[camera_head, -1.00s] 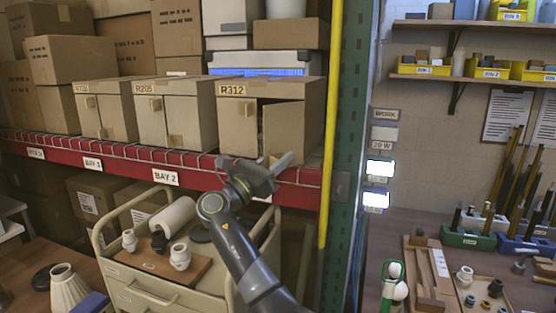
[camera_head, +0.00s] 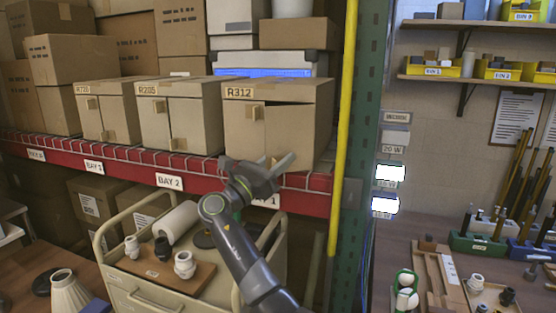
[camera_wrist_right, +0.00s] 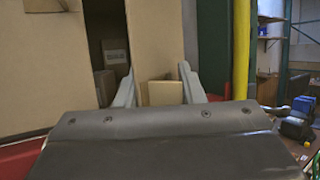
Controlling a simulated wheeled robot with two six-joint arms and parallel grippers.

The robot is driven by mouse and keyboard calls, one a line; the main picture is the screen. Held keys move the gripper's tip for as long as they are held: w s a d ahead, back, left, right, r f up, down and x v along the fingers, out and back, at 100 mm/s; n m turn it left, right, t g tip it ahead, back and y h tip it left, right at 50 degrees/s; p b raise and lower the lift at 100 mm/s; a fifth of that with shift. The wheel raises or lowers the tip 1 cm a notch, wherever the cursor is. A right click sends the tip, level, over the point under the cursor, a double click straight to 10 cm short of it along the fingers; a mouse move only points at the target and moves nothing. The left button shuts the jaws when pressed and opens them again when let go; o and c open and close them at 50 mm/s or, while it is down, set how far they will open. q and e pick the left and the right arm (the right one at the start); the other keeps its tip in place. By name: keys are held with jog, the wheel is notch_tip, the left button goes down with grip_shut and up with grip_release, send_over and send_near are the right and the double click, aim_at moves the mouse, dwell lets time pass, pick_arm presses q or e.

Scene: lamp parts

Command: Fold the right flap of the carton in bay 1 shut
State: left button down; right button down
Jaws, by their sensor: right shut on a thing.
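The carton marked R312 (camera_head: 242,120) stands on the shelf above the red beam in bay 1. Its left flap (camera_wrist_right: 45,60) lies flat across the front. Its right flap (camera_head: 290,132) stands ajar, with a thin dark wedge along its top. In the right wrist view, a dark gap with small boxes inside shows between the left flap and the right flap (camera_wrist_right: 155,38). My right gripper (camera_head: 275,163) is at the flap's lower part. It is shut on the flap's tan tab (camera_wrist_right: 163,93), which sits between the two fingers. My left gripper is not in view.
A red shelf beam (camera_head: 120,160) runs below the cartons. A yellow pole (camera_head: 346,110) and a green upright (camera_head: 370,120) stand close on the right. The R205 carton (camera_head: 185,120) is just left. A cart (camera_head: 150,290) with lamp parts stands below.

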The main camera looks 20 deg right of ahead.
jog(key=shift+f, duration=0.15)
dwell(0.5)
jog(key=c, duration=1.1)
grip_release()
jog(key=shift+d, duration=0.15)
jog(key=shift+b+v, duration=3.15)
jog(key=shift+v, duration=5.55)
